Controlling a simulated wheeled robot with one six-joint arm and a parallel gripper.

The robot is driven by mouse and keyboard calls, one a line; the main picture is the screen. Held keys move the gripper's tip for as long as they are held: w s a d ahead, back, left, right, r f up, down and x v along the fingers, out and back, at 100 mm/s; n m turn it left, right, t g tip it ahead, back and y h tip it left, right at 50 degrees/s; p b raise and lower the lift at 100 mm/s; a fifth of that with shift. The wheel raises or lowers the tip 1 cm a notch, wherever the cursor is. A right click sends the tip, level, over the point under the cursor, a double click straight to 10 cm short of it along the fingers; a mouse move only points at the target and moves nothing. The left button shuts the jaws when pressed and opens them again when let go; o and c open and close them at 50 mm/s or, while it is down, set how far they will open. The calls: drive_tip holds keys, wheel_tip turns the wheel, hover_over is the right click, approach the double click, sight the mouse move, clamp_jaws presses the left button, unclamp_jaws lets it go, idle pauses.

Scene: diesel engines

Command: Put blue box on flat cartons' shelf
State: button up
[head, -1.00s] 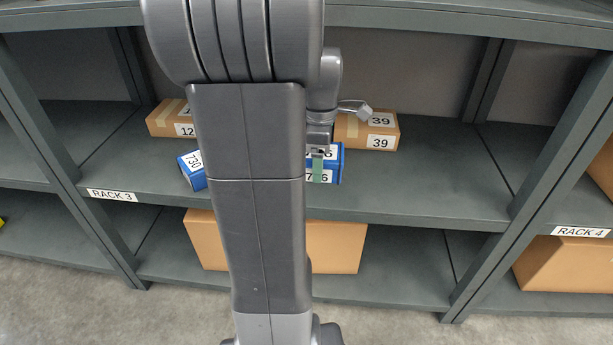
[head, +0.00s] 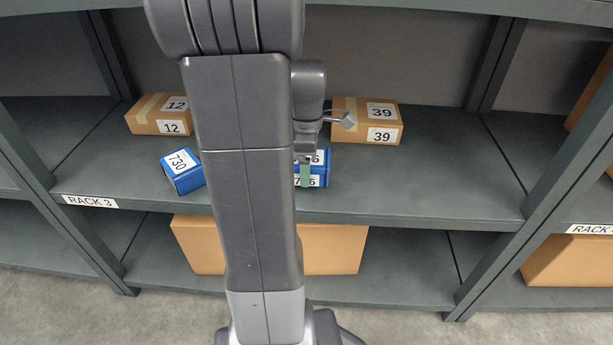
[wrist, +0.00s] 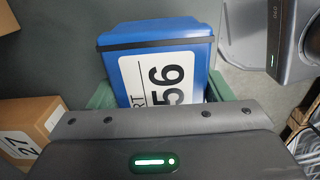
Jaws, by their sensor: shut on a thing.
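My gripper (head: 305,178) points down and is shut on a blue box (head: 319,168) with white labels ending in 6. The box is in the middle shelf of rack 3, near its front edge; whether it rests on the board or hangs just above it I cannot tell. In the wrist view the held blue box (wrist: 160,65) shows a label reading 56, with green fingers at both sides. On the same shelf, flat brown cartons stand behind: carton 12 (head: 160,114) at left and carton 39 (head: 367,122) at right.
Another blue box, marked 730 (head: 182,170), stands turned on the same shelf to the left. My arm covers the space between. The shelf's right part (head: 440,175) is clear. A large brown box (head: 335,248) stands on the shelf below. Rack uprights (head: 545,165) bound the bay.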

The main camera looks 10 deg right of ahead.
drive_tip(key=shift+f+b, duration=0.45)
drive_tip(key=shift+f, duration=1.15)
drive_tip(key=shift+f, duration=0.2)
drive_tip(key=o, duration=1.3)
drive_tip(key=shift+r, duration=0.15)
wheel_tip(320, 180, up, 8)
drive_tip(key=p, duration=0.3)
drive_tip(key=shift+f, duration=0.2)
drive_tip(key=shift+r, duration=0.1)
